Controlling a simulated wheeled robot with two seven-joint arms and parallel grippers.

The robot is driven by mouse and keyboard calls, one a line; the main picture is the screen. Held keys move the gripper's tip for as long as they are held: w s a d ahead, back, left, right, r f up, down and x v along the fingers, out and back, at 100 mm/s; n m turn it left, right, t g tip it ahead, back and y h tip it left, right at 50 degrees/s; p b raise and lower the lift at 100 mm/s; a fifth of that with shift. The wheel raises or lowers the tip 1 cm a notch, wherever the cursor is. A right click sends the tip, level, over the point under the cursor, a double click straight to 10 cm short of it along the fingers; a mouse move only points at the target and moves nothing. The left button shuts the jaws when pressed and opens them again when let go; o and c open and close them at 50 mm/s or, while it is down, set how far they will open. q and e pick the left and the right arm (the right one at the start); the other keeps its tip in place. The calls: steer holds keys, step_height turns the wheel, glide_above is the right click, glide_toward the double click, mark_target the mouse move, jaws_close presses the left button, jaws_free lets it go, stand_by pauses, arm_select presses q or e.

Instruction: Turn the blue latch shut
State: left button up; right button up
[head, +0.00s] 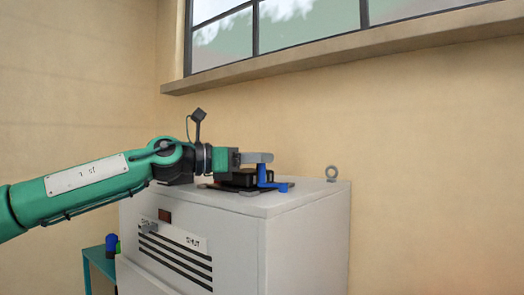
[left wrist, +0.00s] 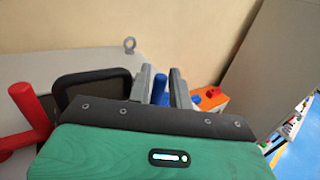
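The blue latch (head: 264,176) sits on top of the grey cabinet, with an upright part and a flat foot that points right. My left gripper (head: 258,157) is at the latch, its grey fingers level above the cabinet top. In the left wrist view the blue latch post (left wrist: 160,88) stands between the two fingertips of my left gripper (left wrist: 161,84). The fingers are apart, with a narrow gap beside the post; contact is hard to tell. The latch's base is hidden behind the gripper body there. My right gripper is not in view.
The grey cabinet (head: 290,212) has a metal ring (head: 332,172) at its back right corner. A dark-framed panel (left wrist: 92,86) and a red handle (left wrist: 32,112) are left of my gripper in the wrist view. An orange-and-white box (left wrist: 209,98) lies right. The wall is behind.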

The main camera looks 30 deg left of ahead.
arm_select(q)
steer(key=shift+w+d, duration=0.3)
steer(key=shift+w, duration=0.05)
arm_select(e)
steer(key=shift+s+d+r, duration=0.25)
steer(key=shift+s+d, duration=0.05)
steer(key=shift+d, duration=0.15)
arm_select(q)
jaws_close()
steer(key=shift+w+a+f+m+g+h, duration=0.15)
steer(key=shift+w+m+g+h, duration=0.1)
steer(key=shift+m+g+h, duration=0.2)
steer(key=shift+h, duration=0.25)
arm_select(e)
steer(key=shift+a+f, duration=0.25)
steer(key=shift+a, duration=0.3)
arm_select(q)
steer(key=shift+m+g+h, duration=0.3)
steer(key=shift+m+g, duration=0.05)
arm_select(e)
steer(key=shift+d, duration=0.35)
